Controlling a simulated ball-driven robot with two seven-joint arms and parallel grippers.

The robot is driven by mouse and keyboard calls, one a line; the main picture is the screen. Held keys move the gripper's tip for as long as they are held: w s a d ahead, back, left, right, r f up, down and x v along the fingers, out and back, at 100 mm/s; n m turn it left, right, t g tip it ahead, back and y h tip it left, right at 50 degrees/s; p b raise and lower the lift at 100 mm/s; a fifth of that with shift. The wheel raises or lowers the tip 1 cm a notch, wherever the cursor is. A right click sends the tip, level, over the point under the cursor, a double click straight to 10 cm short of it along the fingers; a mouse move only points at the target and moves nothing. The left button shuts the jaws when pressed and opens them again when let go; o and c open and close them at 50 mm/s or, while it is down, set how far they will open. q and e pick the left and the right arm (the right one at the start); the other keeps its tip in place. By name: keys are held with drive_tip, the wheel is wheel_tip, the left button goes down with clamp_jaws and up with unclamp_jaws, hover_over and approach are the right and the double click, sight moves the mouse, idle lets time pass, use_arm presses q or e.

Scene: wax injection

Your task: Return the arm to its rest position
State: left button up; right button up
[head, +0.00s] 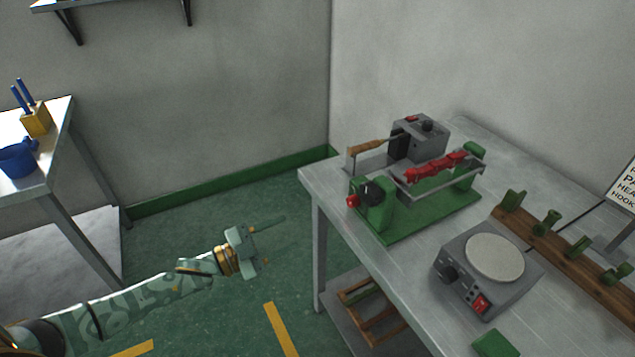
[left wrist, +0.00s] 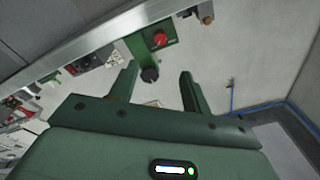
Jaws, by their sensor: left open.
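My left gripper (head: 268,242) shows in the head view at the end of my left arm, which reaches in from the lower left. It hangs over the green floor, left of the grey metal table (head: 335,190) and apart from it. Its fingers are spread, with nothing between them. In the left wrist view the two green fingers (left wrist: 158,85) stand apart and empty, with a table edge beyond them. My right gripper is in neither view.
On the table stand a green-based machine (head: 430,215) with a red part (head: 435,168), a grey hot plate (head: 485,275) and a wooden rack (head: 560,250). At the left, another table (head: 55,125) holds a blue pot (head: 18,160). Open floor lies between the tables.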

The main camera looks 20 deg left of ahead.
use_arm(q)
drive_tip(key=s+a+f+n+g+y, duration=0.25)
drive_tip(key=a+f+y, duration=0.25)
drive_tip(key=f, duration=0.5)
drive_tip(key=s+a+f+n+g+y, duration=0.1)
drive_tip(key=a+f+n+y, duration=0.25)
drive_tip(key=a+f, duration=0.45)
drive_tip(key=s+d+f+n+g+y, duration=0.1)
drive_tip(key=s+f+n+g+y, duration=0.15)
drive_tip(key=s+f, duration=0.9)
drive_tip(key=s+d+f+n+g+y, duration=0.1)
drive_tip(key=s+d+f+g, duration=0.3)
drive_tip(key=s, duration=0.6)
drive_tip(key=s+d+f+g+y, duration=0.1)
drive_tip(key=s+f+g, duration=0.1)
drive_tip(key=s+f, duration=0.6)
drive_tip(key=s+d+g, duration=0.1)
drive_tip(key=s+d, duration=0.3)
drive_tip(key=s, duration=0.4)
drive_tip(key=s+d+n+g+h, duration=0.1)
drive_tip(key=s+d, duration=0.4)
drive_tip(key=s, duration=0.3)
drive_tip(key=shift+s+d+f+g, duration=0.2)
drive_tip(key=shift+d+g, duration=0.1)
drive_tip(key=shift+g, duration=0.1)
drive_tip(key=shift+w, duration=0.1)
drive_tip(key=shift+c, duration=0.3)
